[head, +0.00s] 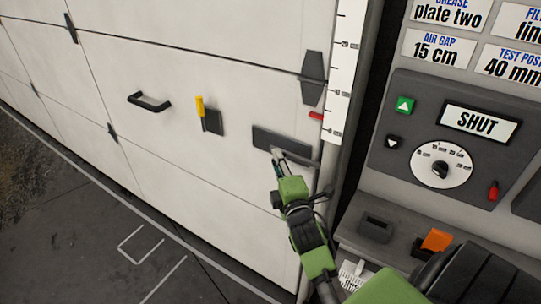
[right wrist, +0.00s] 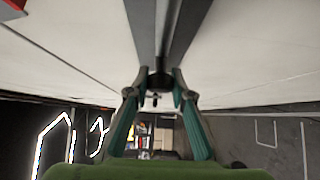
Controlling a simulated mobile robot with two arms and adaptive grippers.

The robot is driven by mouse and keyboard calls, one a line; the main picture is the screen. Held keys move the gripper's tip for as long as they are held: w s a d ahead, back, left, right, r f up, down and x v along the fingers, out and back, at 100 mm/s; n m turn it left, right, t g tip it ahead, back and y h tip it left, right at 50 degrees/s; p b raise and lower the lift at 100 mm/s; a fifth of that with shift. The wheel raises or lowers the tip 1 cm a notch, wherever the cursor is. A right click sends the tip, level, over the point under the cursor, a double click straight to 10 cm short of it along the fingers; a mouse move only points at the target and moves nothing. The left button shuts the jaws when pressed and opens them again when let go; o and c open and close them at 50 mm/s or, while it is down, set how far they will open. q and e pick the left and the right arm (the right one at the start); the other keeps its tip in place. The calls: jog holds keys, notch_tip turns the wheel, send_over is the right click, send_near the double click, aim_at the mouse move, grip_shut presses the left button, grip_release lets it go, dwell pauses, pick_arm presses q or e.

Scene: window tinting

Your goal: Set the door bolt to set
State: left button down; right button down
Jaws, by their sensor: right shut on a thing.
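The door bolt is a long dark grey plate (head: 268,139) with a lighter bar, set low near the right edge of the white panelled door (head: 180,60). My right gripper (head: 279,155) is at the bar and covers part of it. In the right wrist view my right gripper (right wrist: 158,84) has its teal fingers closed in on the end of the grey bolt bar (right wrist: 168,30), which runs away along the dark plate. I see no label on the bolt that tells its setting. My left gripper is not in view.
The door also has a black pull handle (head: 150,102) and a yellow-handled lever (head: 200,107). To the right stands a control panel (head: 400,150) with a display (head: 480,121) reading SHUT and a dial (head: 441,166). A ledge below holds an orange item (head: 437,240).

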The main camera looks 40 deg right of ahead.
jog(key=shift+d, duration=0.15)
jog(key=c, duration=2)
grip_release()
jog(key=shift+s, duration=0.1)
jog(key=shift+o, duration=1.2)
jog(key=shift+s+d, duration=0.1)
jog(key=v, duration=0.7)
jog(key=shift+s, duration=0.2)
